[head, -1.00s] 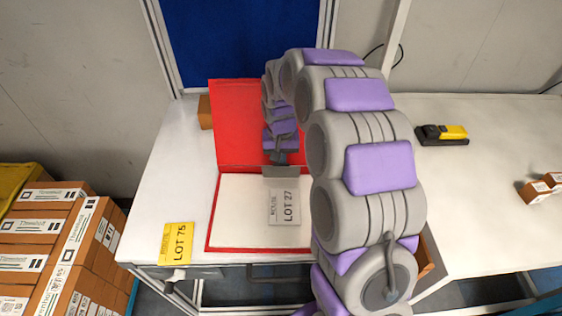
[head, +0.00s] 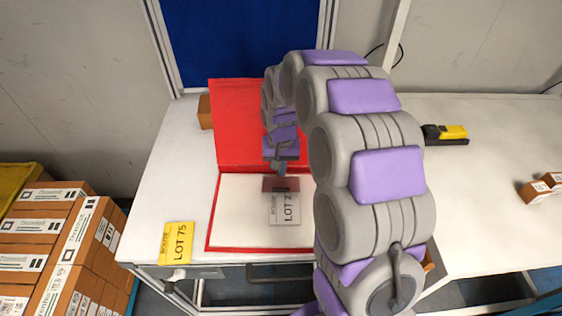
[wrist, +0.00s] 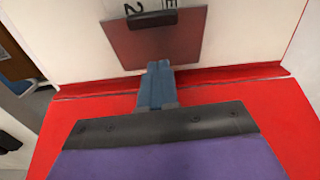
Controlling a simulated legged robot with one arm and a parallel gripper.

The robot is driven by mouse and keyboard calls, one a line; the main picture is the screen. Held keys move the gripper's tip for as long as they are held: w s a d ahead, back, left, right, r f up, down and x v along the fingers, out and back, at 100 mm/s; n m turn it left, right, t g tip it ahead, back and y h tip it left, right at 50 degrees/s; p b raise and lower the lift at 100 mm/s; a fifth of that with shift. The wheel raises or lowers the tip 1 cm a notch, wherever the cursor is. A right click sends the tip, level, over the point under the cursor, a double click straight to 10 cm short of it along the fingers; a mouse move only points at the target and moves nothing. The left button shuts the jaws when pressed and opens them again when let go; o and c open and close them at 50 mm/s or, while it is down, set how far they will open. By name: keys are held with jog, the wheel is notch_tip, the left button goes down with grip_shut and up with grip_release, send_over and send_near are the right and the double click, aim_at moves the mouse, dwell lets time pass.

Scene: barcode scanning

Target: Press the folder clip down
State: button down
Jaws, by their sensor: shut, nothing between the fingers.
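The red folder (head: 232,120) lies open on the white table, its cover at the back. A white page (head: 238,215) lies in its front half, with a grey LOT 27 card (head: 285,208) on it. The clip is a dark reddish plate (head: 280,184) over the card's upper end, hiding part of its print. In the wrist view, the clip plate (wrist: 150,42) carries a black bar (wrist: 152,18). My gripper (head: 281,172) is shut and empty at the plate's folder-spine side. Its fingertips (wrist: 159,68) overlap the plate's edge; contact cannot be told.
A yellow LOT 75 card (head: 177,242) lies at the table's front left. A yellow and black scanner (head: 446,134) and small brown boxes (head: 540,188) lie to the right. Stacked boxes (head: 60,240) stand at lower left. My arm hides the folder's right side.

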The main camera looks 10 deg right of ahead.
dwell(0.6)
notch_tip(320, 180, up, 9)
jog(key=p, duration=0.4)
dwell(0.6)
jog(key=s+r+n+g, duration=0.1)
jog(key=s+r, duration=0.2)
jog(key=s, duration=1.4)
jog(key=s+r+n, duration=0.1)
jog(key=s+r, duration=0.2)
jog(key=s, duration=1.5)
jog(key=shift+d+g, duration=0.25)
jog(key=shift+g, duration=0.15)
jog(key=c, duration=1.8)
grip_release()
jog(key=shift+w, duration=0.1)
